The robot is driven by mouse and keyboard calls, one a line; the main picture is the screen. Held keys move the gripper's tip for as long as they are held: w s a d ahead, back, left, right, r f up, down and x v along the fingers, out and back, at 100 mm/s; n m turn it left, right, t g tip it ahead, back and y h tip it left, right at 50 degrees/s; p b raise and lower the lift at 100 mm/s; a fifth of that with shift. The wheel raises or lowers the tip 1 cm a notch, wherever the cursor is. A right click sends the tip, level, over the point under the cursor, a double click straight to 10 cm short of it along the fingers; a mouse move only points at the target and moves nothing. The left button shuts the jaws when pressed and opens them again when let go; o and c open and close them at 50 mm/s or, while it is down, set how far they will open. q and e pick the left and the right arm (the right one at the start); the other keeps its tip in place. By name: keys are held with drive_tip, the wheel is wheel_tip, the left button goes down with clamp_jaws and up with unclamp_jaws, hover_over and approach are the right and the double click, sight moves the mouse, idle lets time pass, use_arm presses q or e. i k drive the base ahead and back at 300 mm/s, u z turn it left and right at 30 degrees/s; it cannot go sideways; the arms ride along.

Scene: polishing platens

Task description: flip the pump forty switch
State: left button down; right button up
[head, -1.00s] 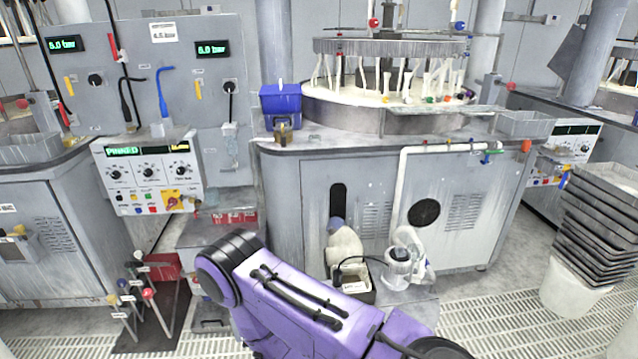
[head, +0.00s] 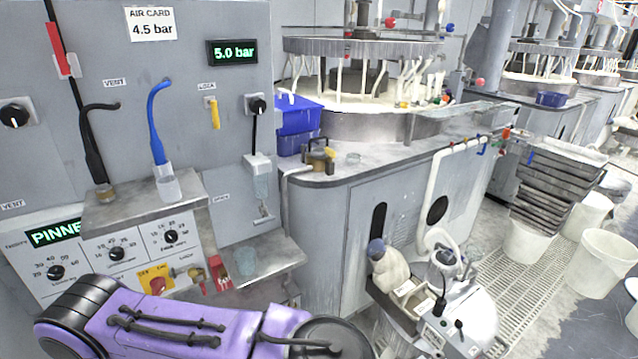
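I cannot read any label naming pump forty. A small box with dark knobs or switches (head: 438,330) stands low at the bottom right of centre, by the clear pump jar (head: 446,262); its labels are too small to read. The control panel (head: 100,252) at the lower left has a green "PINNE..." display, several black dials, a yellow plate with a red knob (head: 157,284) and a small red part (head: 216,275). A purple arm of mine crosses the bottom left in front of the panel. Neither gripper shows.
A grey wall panel (head: 190,85) with blue and black hoses is close at left. The round polishing machine (head: 330,205) stands at centre, with a blue bin (head: 297,115) on its edge.

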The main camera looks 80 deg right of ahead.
sight(459, 323)
drive_tip(key=i, duration=0.85)
drive_tip(key=z, duration=4.35)
drive_tip(key=i, duration=1)
drive_tip(key=u, duration=0.05)
